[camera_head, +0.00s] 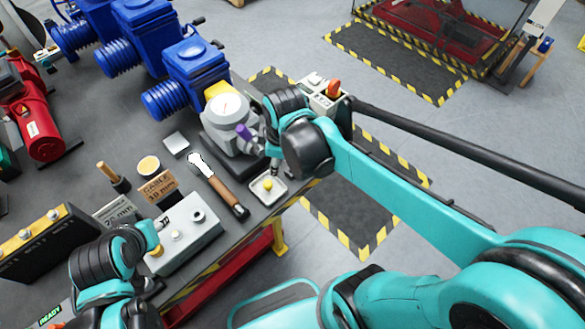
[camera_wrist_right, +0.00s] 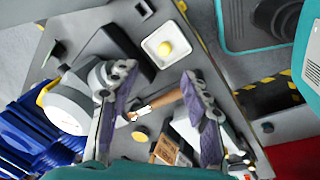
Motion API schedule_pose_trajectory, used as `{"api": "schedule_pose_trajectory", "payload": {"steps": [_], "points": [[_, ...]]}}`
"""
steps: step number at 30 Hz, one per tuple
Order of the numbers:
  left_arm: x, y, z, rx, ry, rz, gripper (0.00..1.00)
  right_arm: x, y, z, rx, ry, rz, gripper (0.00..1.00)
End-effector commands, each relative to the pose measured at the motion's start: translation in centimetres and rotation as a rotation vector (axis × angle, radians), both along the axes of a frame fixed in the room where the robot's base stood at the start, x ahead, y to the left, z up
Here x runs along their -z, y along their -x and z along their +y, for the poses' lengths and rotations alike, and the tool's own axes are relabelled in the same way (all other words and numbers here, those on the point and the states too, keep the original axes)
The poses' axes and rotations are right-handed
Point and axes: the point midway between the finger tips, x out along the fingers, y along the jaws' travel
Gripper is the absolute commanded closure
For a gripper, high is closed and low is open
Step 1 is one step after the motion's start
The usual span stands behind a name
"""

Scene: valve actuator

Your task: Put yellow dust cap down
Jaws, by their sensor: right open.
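The yellow dust cap (camera_head: 268,185) sits in a small white square tray (camera_head: 281,188) near the bench's right edge. It also shows in the right wrist view (camera_wrist_right: 165,48), inside the tray (camera_wrist_right: 152,38). My right gripper (camera_wrist_right: 155,88) is open and empty, its purple-padded fingers spread apart. The cap lies beyond the fingertips, touching neither in that view. In the head view my right arm partly hides its own gripper beside the grey valve actuator (camera_head: 228,112). My left gripper (camera_head: 151,238) is by the grey box (camera_head: 190,232) at the front; its fingers are unclear.
A wooden-handled tool (camera_head: 226,190) lies left of the tray. Blue actuators (camera_head: 195,70) line the back. The bench edge runs close to the tray.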

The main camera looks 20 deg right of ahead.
Motion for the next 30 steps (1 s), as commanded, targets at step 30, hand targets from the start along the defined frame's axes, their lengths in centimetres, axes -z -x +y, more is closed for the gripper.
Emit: {"api": "schedule_pose_trajectory", "payload": {"steps": [30], "points": [[2.5,0.0,0.0,0.0,0.0,0.0,0.6,0.6,6.8,-2.8,0.941,-0.418,-0.332,0.53]]}}
